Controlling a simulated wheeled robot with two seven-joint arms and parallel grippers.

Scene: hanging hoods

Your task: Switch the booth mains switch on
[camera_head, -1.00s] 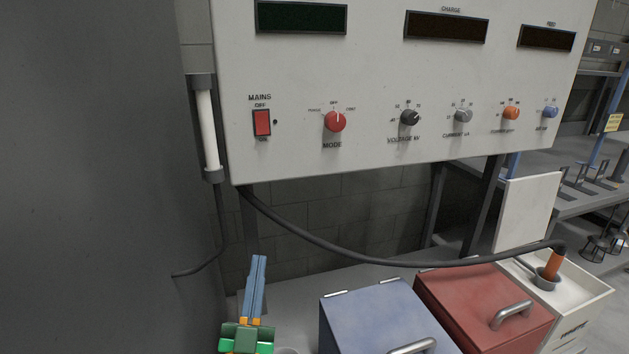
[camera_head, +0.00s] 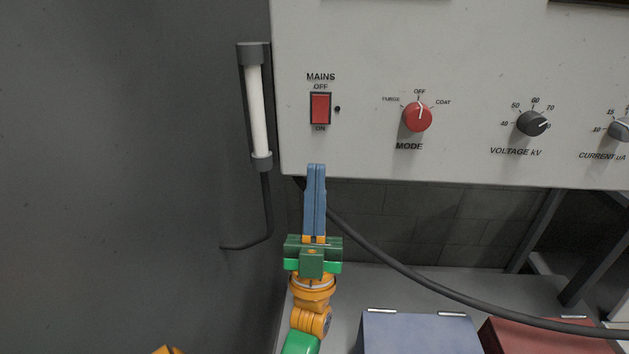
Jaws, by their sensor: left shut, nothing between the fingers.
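The mains switch (camera_head: 320,108) is a red rocker in a dark frame on the pale control panel (camera_head: 450,60). It is labelled MAINS above, with OFF at its top and ON at its bottom. A small dark dot, which looks like an unlit lamp, sits just right of it. I cannot tell for sure which way the rocker is tipped. My left gripper (camera_head: 315,168) is shut and empty, its blue fingers pointing up. In the picture its tips are below the switch, near the panel's lower edge, apart from the switch. My right gripper is not in view.
The red mode knob (camera_head: 417,117) and the dark voltage knob (camera_head: 532,124) are to the right. A white tube lamp (camera_head: 258,110) stands left of the panel. A black cable (camera_head: 400,267) sags below. Blue (camera_head: 420,334) and red (camera_head: 545,337) boxes stand lower right.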

